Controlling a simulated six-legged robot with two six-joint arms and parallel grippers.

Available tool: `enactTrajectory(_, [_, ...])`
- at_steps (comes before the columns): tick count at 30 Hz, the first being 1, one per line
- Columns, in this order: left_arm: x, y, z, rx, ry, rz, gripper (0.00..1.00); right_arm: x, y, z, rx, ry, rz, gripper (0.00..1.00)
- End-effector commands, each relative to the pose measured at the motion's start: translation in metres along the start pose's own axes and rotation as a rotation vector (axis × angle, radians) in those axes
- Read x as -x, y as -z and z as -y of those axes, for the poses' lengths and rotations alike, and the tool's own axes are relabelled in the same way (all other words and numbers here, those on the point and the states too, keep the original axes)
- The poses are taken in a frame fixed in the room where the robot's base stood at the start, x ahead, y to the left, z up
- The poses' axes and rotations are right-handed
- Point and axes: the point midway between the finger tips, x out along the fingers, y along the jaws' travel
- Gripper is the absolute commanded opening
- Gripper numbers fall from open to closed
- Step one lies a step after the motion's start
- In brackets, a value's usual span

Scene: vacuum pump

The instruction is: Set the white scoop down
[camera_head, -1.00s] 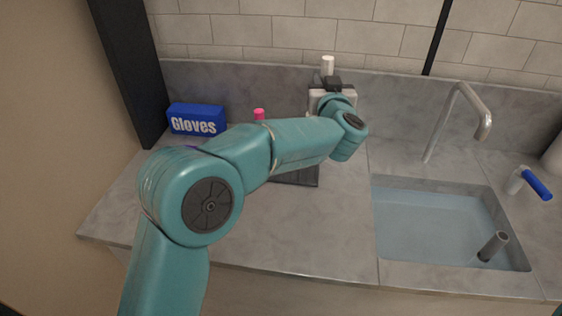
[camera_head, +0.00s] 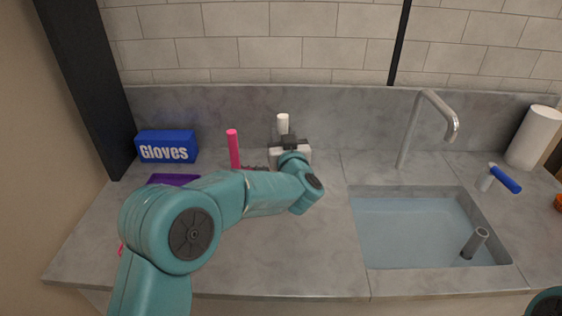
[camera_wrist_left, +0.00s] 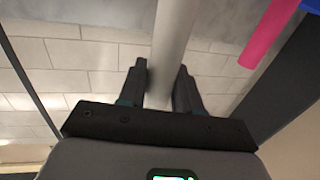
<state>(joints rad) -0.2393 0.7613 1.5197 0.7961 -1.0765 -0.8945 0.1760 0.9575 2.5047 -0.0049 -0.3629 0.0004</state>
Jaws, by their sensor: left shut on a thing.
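The white scoop shows in the head view as an upright white handle end (camera_head: 283,123) at the back of the counter. My left gripper (camera_head: 290,143) is around it, just below that white end. In the left wrist view the pale round handle (camera_wrist_left: 174,35) runs between the two dark fingers of my left gripper (camera_wrist_left: 160,88), which is shut on it. The rest of the scoop is hidden, and I cannot tell if it touches the counter. My right gripper is out of view.
A blue gloves box (camera_head: 166,147) stands at the back left, with a purple item (camera_head: 172,180) near it. A pink upright rod (camera_head: 233,148) stands left of my gripper. The sink (camera_head: 415,228) and faucet (camera_head: 444,112) are at right. The counter's front middle (camera_head: 300,260) is clear.

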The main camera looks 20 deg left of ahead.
Motion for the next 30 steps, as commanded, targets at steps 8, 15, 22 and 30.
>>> enactTrajectory(8, [-0.001,-0.03,0.001,-0.001,-0.001,0.0,0.0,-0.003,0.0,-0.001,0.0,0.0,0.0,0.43])
enactTrajectory(15, [0.0,-0.066,0.002,-0.002,-0.002,0.001,0.0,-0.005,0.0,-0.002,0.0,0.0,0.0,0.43])
enactTrajectory(22, [0.0,-0.066,0.002,0.0,-0.001,-0.002,0.0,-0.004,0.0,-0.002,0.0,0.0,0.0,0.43])
enactTrajectory(30, [0.0,-0.069,0.002,0.0,-0.001,-0.001,0.59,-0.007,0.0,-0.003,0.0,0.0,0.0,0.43])
